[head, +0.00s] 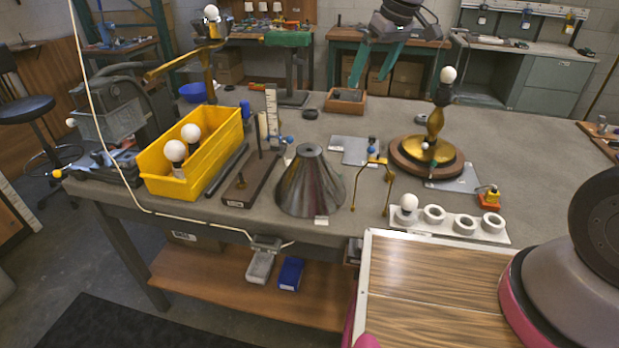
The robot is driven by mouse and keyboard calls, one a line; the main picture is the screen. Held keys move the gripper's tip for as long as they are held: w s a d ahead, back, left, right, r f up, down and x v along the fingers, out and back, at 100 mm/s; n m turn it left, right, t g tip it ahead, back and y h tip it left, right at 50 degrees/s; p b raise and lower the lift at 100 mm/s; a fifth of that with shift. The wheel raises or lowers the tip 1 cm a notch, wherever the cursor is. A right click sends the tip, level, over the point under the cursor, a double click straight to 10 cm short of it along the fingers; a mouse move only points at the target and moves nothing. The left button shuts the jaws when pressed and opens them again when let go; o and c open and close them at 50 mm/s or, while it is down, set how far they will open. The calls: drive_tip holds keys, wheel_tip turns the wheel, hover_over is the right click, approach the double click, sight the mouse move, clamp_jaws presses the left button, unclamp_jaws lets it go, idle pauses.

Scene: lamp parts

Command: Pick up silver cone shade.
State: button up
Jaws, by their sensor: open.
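The silver cone shade (310,185) stands upright on the grey workbench (505,150), near its front edge, with the narrow end up. A small white tag shows at its base. My gripper (370,80) hangs in the air at the top of the head view, above and to the right of the shade. Its two teal fingers are spread apart with nothing between them. The gripper is clear of the shade.
Left of the shade are a dark block with a rod (250,178) and a yellow bin (192,160) with white bulbs. To its right are a thin brass frame (368,172), a brass lamp base (428,155) with a bulb, and a white holder strip (450,222).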

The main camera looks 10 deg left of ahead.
drive_tip(key=s+a+f+n+g, duration=0.1)
drive_tip(key=s+a+f+n, duration=0.25)
drive_tip(key=a+f, duration=0.6)
hover_over(311, 147)
drive_tip(key=s+d, duration=0.2)
drive_tip(key=shift+n, duration=0.25)
wheel_tip(311, 147, down, 5)
drive_tip(key=shift+a+r, duration=0.1)
drive_tip(key=shift+a, duration=0.05)
drive_tip(key=shift+x, duration=2.75)
drive_tip(key=shift+s, duration=0.1)
drive_tip(key=c, duration=1.5)
